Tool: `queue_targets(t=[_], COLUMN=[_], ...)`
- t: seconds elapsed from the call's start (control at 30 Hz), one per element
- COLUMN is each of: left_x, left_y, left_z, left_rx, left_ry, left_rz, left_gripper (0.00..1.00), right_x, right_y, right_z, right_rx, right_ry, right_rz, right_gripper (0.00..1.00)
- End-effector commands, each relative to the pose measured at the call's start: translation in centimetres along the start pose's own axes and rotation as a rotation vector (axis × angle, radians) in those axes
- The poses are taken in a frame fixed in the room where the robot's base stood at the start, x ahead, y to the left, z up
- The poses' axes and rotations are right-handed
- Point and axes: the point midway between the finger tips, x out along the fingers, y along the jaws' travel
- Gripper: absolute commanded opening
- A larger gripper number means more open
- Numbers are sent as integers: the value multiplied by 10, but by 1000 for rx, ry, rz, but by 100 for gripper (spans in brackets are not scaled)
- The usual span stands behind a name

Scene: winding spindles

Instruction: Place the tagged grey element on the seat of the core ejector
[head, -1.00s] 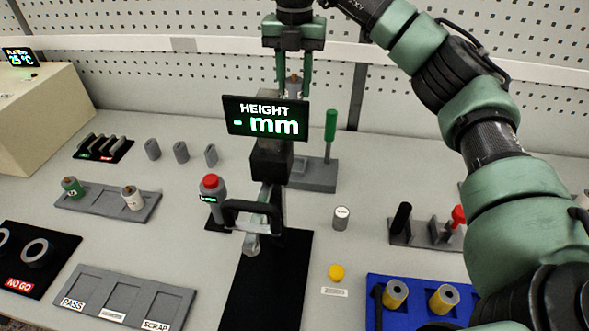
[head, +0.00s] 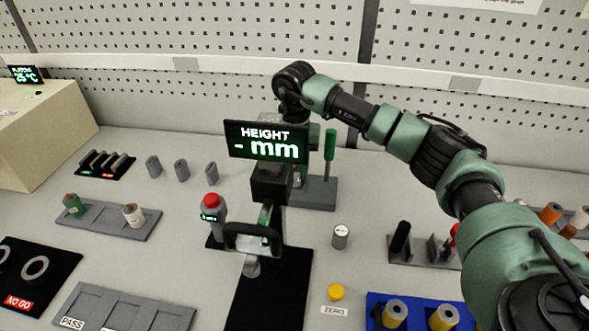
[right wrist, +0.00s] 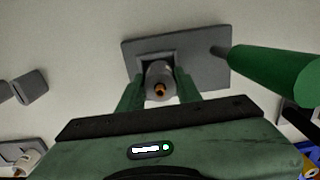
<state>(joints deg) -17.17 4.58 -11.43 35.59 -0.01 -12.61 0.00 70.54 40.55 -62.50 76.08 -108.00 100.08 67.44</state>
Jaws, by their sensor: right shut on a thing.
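The grey element (right wrist: 158,72) is a grey cylinder with an orange-brown core end. It is held between the green fingers of my right gripper (right wrist: 158,92), seen in the right wrist view. The core ejector (head: 318,192) is a grey base with a green-handled lever (head: 330,145). In the right wrist view, the ejector's base (right wrist: 208,70) has a dark square seat (right wrist: 143,60) directly behind the element. I cannot tell whether they touch. In the head view the height display hides my right fingers and the element. My left gripper is not in view.
The height display (head: 266,143) stands in front of the ejector. Grey blocks (head: 181,170) stand to its left, and a rack (head: 110,220) with green and white spindles is nearer. A small grey cylinder (head: 340,237) and a blue tray (head: 376,300) are at right.

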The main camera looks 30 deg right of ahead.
Motion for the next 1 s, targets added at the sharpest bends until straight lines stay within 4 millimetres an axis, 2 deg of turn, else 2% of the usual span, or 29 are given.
queue_targets(t=[0.1, 0.4, 0.43, 0.5, 0.8, 0.9, 1.0], left_x=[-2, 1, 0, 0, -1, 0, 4], left_y=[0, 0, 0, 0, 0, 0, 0], left_z=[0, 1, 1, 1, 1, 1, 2], left_rx=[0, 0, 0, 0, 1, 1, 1], left_ry=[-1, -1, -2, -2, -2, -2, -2], left_rz=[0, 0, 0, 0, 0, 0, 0], left_gripper=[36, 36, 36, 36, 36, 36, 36], right_x=[8, 12, 10, 10, 9, 3, -10], right_y=[0, 0, 0, 0, 0, 1, 1], right_z=[0, 0, 0, 0, 0, 0, 1], right_rx=[0, -1, -1, -1, -1, -1, -1], right_ry=[0, 0, 0, 0, 0, -2, -3], right_rz=[1, 1, 1, 1, 1, 2, 4], right_gripper=[0, 0, 42, 56, 56, 56, 56])
